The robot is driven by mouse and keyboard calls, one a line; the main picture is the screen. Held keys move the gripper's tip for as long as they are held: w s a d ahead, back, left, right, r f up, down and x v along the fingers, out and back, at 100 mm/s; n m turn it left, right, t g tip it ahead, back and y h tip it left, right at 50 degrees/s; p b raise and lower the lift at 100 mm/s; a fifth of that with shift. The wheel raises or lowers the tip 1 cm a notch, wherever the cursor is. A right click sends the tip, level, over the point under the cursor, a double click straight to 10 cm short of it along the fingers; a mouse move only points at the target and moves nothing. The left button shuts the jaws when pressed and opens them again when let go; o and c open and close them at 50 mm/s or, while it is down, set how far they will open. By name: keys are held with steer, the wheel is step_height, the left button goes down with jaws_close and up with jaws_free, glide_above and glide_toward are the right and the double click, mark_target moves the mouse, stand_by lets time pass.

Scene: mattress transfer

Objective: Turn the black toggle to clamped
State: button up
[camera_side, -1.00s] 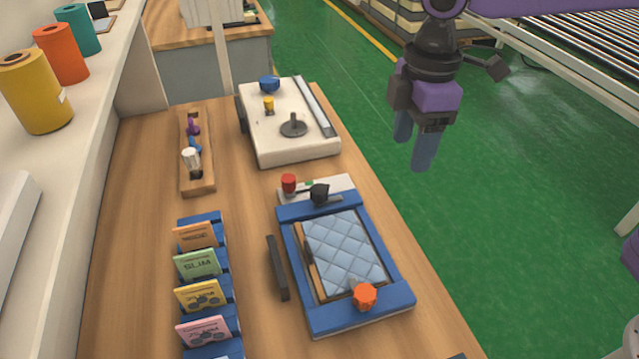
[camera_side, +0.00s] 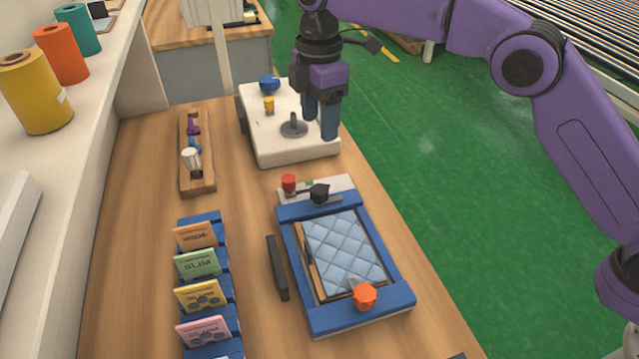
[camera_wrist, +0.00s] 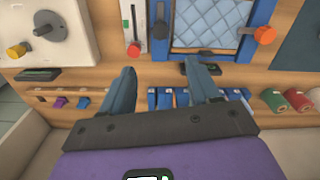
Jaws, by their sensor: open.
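The black toggle (camera_side: 319,192) sits on a light plate (camera_side: 340,186) at the far end of the blue frame (camera_side: 372,318). It also shows at the top of the wrist view (camera_wrist: 160,29). A quilted light-blue pad (camera_side: 342,250) lies inside the frame. My gripper (camera_side: 319,122) is open and empty, pointing down. In the side view it appears over the right side of the white machine, farther back than the toggle and apart from it. In the wrist view its fingers (camera_wrist: 162,70) are spread below the toggle.
A red knob (camera_side: 289,182) stands just left of the toggle. An orange knob (camera_side: 364,296) is at the frame's near end. The white machine (camera_side: 275,140) has an upright post (camera_side: 293,124). A card rack (camera_side: 212,270) and wooden tray (camera_side: 197,180) stand left.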

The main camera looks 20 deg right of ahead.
mark_target(319, 189)
step_height(319, 189, down, 16)
steer(key=shift+f, duration=0.25)
stand_by(0.3)
steer(key=c, duration=1)
